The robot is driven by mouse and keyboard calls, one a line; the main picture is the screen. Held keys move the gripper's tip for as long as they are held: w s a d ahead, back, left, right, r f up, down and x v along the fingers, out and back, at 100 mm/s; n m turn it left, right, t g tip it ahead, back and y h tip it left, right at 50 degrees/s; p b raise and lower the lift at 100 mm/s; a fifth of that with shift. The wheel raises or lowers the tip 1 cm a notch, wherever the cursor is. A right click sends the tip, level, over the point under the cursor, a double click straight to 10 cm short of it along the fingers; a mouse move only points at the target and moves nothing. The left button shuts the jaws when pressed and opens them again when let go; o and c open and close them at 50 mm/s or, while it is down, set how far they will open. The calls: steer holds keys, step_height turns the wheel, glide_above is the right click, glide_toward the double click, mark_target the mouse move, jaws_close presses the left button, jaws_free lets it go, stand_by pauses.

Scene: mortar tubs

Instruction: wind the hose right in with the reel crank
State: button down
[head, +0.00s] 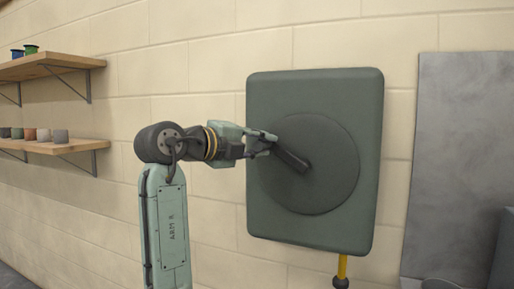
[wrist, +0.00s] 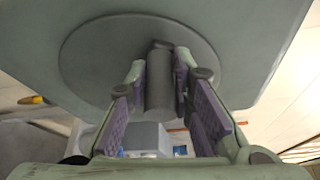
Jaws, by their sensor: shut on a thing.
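The hose reel is a dark green wall box (head: 262,90) with a round dark disc (head: 325,180) on its front. A dark crank (head: 291,160) lies across the disc, with its handle toward the upper left. My gripper (head: 268,143) reaches in from the left and is shut on the crank handle. In the wrist view the grey handle (wrist: 159,92) stands between my two purple-padded fingers. A short length of yellow hose (head: 342,266) hangs below the box, with a dark piece (head: 340,282) around it at the picture's bottom edge.
Wooden shelves (head: 50,63) with spools and small pots are on the wall at the left. A grey panel (head: 462,150) stands right of the box, with dark objects at its lower right. The wall between shelves and box is bare.

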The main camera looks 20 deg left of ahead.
steer(key=shift+d+r, duration=0.15)
steer(key=shift+d, duration=0.3)
steer(key=c, duration=1.8)
jaws_free()
steer(key=o, duration=0.4)
steer(key=shift+w+d, duration=0.15)
steer(key=shift+c, duration=0.2)
steer(key=shift+a, duration=0.2)
steer(key=shift+s+a, duration=0.2)
steer(key=shift+s, duration=0.25)
steer(key=v, duration=1.1)
steer(key=shift+s, duration=0.1)
